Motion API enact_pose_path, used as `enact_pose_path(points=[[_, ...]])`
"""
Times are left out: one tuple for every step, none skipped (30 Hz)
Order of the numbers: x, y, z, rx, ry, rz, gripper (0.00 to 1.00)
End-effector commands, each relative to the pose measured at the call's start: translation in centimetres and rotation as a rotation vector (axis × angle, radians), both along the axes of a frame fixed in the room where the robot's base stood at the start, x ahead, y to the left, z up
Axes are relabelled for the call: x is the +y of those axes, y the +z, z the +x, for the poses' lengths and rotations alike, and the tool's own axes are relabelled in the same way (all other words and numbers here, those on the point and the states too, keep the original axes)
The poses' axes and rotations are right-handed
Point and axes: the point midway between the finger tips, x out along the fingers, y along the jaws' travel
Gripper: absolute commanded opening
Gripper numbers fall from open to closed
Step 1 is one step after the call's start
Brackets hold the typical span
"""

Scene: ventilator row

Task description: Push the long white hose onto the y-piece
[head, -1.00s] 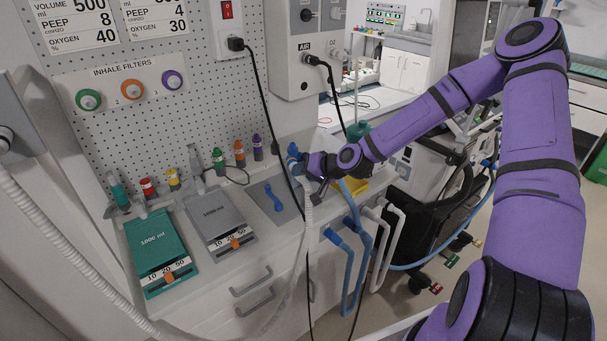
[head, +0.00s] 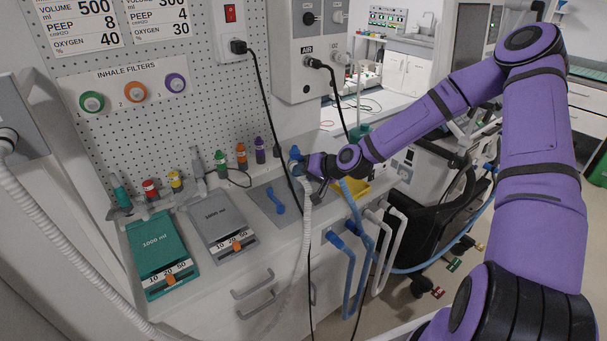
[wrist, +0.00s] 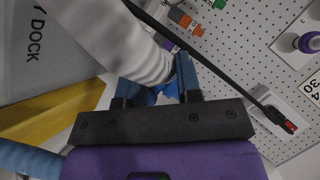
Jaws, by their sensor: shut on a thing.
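The long white hose (head: 305,225) runs from the wall unit at the left, loops low and rises to my gripper (head: 309,171). In the wrist view my gripper (wrist: 160,88) is shut on the ribbed white hose (wrist: 122,45) near its end. A bit of blue (wrist: 166,91) shows between my fingers in the wrist view. The joint itself is mostly hidden, so I cannot tell how far the hose is on.
A blue connector (head: 275,200) lies on a grey mat left of my gripper. A black cable (head: 268,110) hangs close by the hose. Blue bent tubes (head: 345,262) and white ones (head: 388,250) hang at the counter's front. A yellow tray (head: 357,189) sits just right of my gripper.

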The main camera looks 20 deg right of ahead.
Motion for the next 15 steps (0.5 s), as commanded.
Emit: enact_pose_path(points=[[-0.03, 0.05, 0.11, -0.002, -0.002, 0.0, 0.0], [-0.03, 0.05, 0.12, -0.002, -0.002, 0.0, 0.0], [-0.03, 0.05, 0.13, -0.002, -0.002, 0.0, 0.0], [-0.03, 0.05, 0.13, -0.002, -0.002, 0.0, 0.0], [-0.04, 0.06, 0.14, -0.003, -0.002, -0.001, 0.0], [-0.03, 0.07, 0.15, -0.003, -0.002, -0.001, 0.0], [-0.03, 0.07, 0.15, -0.003, -0.002, -0.001, 0.0], [-0.04, 0.08, 0.15, -0.003, -0.002, -0.001, 0.0], [-0.04, 0.07, 0.17, -0.003, -0.002, -0.001, 0.0], [-0.04, 0.07, 0.17, -0.003, -0.002, -0.001, 0.0], [-0.04, 0.08, 0.18, -0.003, -0.002, -0.001, 0.0], [-0.05, 0.08, 0.18, -0.004, -0.003, 0.0, 0.0], [-0.05, 0.08, 0.18, -0.004, -0.003, 0.0, 0.0], [-0.04, 0.1, 0.19, -0.005, -0.003, 0.0, 0.0], [-0.05, 0.09, 0.19, -0.005, -0.003, 0.0, 0.37]])
